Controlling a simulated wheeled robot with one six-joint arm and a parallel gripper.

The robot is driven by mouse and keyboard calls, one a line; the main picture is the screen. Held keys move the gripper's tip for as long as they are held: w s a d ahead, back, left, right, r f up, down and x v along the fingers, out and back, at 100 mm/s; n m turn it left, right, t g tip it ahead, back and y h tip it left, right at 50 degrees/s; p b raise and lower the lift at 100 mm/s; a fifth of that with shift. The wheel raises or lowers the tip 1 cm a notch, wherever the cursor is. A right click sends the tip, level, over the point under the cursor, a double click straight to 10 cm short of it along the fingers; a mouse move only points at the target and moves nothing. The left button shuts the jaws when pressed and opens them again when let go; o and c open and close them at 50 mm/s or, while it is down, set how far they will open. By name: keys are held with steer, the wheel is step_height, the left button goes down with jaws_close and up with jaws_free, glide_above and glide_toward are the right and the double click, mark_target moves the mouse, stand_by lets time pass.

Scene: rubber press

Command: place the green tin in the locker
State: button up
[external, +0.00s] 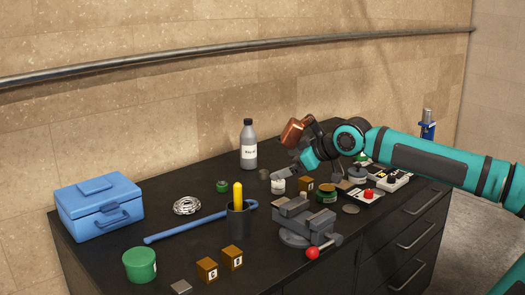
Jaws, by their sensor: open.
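A green cylindrical tin (140,265) stands upright at the front left of the dark bench top. A smaller dark green round container (326,194) with a brownish top stands near the vise. I cannot make out a locker for certain; the dark cabinet (405,255) under the bench top has drawers with handles.
A blue toolbox (98,207), a blue bar (185,229), a dark cup (238,222) with a yellow-handled tool, and lettered brown blocks (207,270) surround the left side. A grey vise (305,222) stands at centre front, a bottle (248,150) at the back.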

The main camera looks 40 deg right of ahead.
steer(key=s+d+f+m+t+h, duration=0.1)
steer(key=s+d+f+m+t, duration=0.1)
steer(key=s+d, duration=0.3)
steer(key=s+d+f+m+t+h, duration=0.1)
steer(key=s+d+f+m+t, duration=0.2)
steer(key=s, duration=0.9)
steer(key=d+t, duration=0.1)
steer(key=d, duration=0.2)
steer(key=shift+d+h, duration=0.15)
steer(key=shift+h, duration=0.25)
